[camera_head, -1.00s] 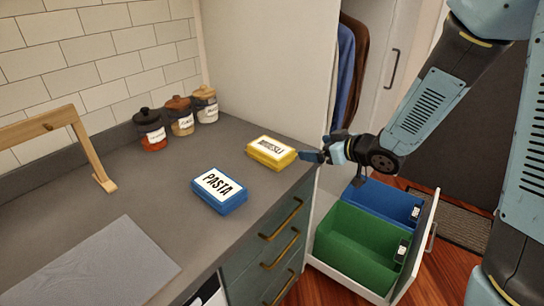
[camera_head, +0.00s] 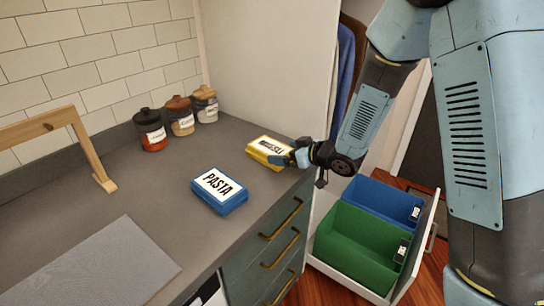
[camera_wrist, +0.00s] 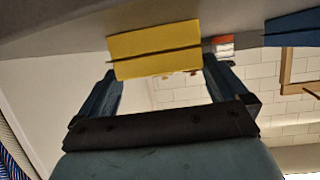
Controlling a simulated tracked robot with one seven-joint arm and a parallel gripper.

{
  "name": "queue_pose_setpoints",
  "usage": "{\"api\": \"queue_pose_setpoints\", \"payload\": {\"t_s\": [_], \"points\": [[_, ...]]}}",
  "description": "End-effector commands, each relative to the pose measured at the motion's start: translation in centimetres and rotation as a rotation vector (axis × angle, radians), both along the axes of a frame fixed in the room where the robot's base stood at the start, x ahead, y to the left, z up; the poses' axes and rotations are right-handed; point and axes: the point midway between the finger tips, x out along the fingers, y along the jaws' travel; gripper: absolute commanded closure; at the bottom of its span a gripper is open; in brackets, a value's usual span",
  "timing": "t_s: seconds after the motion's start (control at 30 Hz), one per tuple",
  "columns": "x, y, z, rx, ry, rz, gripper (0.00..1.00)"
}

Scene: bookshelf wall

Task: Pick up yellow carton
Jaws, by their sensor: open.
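The yellow carton (camera_head: 262,148) lies flat on the grey counter near its right edge, with a white label on top. My gripper (camera_head: 284,158) is at the carton's right end, its fingers level with the carton; the fingers partly cover that end. In the wrist view the yellow carton (camera_wrist: 155,49) shows ahead of and between the two blue fingers of my open gripper (camera_wrist: 162,80). The fingers do not hold it. Whether a fingertip touches the carton, I cannot tell.
A blue pasta box (camera_head: 219,190) lies left of the yellow carton. Several lidded jars (camera_head: 150,130) stand by the wall. A wooden stand (camera_head: 92,155) is at the left. An open drawer with green (camera_head: 355,250) and blue (camera_head: 383,205) bins is below right.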

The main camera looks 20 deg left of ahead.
Motion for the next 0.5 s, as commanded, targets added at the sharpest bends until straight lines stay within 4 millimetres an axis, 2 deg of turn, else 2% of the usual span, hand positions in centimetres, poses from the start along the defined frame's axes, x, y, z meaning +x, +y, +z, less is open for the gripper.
{"api": "queue_pose_setpoints", "payload": {"t_s": [0.3,0.5], "points": [[1.5,3.2,-1.2,-0.001,-0.001,0.003,0.0],[2.0,4.1,-1.6,0.0,-0.001,0.0,0.0]]}}
